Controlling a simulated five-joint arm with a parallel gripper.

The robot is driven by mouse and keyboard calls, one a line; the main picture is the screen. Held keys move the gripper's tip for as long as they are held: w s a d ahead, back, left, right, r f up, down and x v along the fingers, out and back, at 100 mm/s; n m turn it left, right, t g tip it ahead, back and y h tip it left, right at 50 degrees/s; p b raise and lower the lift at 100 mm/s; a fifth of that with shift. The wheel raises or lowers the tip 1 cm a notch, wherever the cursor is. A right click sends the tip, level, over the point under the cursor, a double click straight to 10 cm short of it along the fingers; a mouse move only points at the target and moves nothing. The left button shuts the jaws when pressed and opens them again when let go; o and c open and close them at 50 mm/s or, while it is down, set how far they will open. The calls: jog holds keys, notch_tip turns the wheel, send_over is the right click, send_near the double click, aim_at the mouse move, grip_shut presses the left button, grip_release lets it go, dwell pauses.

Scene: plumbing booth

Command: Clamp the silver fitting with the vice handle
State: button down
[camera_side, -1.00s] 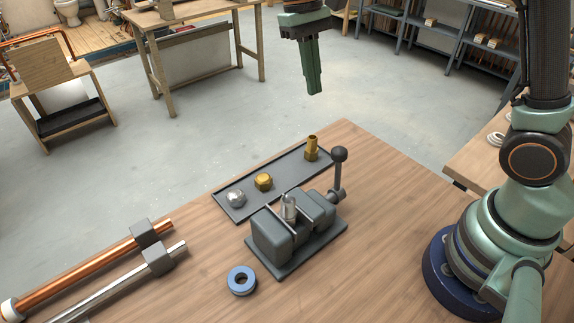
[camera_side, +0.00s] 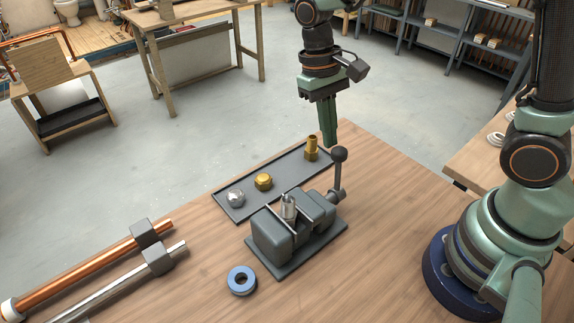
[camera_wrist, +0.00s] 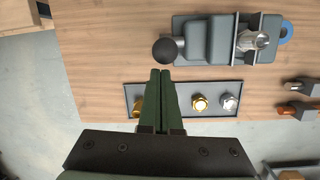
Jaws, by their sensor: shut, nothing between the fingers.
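The grey vice (camera_side: 292,235) stands on the wooden bench, and the silver fitting (camera_side: 289,207) sits upright between its jaws. The vice handle, a lever with a dark ball knob (camera_side: 339,155), stands upright at the vice's right end. In the wrist view the knob (camera_wrist: 165,51) lies just beyond my fingertips, and the fitting (camera_wrist: 255,40) is at the upper right. My gripper (camera_side: 329,143) is shut and empty, pointing down above the bench, close to the knob. It also shows in the wrist view (camera_wrist: 161,72). I cannot tell whether the fingers touch the knob.
A dark tray (camera_side: 285,185) behind the vice holds a silver nut (camera_side: 236,198), a brass nut (camera_side: 263,182) and a brass fitting (camera_side: 311,149). A blue ring (camera_side: 241,281) lies in front. Copper and silver pipes (camera_side: 110,268) lie at left.

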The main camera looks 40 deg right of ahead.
aim_at(345, 149)
jog(key=shift+s+r+t, duration=0.2)
jog(key=shift+s+t, duration=0.05)
jog(key=shift+s, duration=0.35)
jog(key=shift+s+r+t, duration=0.15)
jog(key=shift+s+t, duration=0.1)
jog(key=shift+s, duration=1.1)
jog(key=shift+w, duration=0.1)
jog(key=w+d+r, duration=0.1)
jog(key=w+r, duration=0.2)
jog(key=r, duration=0.8)
jog(key=s+d+f+n+t, duration=0.1)
jog(key=s+d+t, duration=0.2)
jog(key=d+t, duration=0.3)
jog(key=shift+s+f+n+t+y, duration=0.15)
jog(key=shift+n+t+y, duration=0.15)
jog(key=shift+t, duration=0.3)
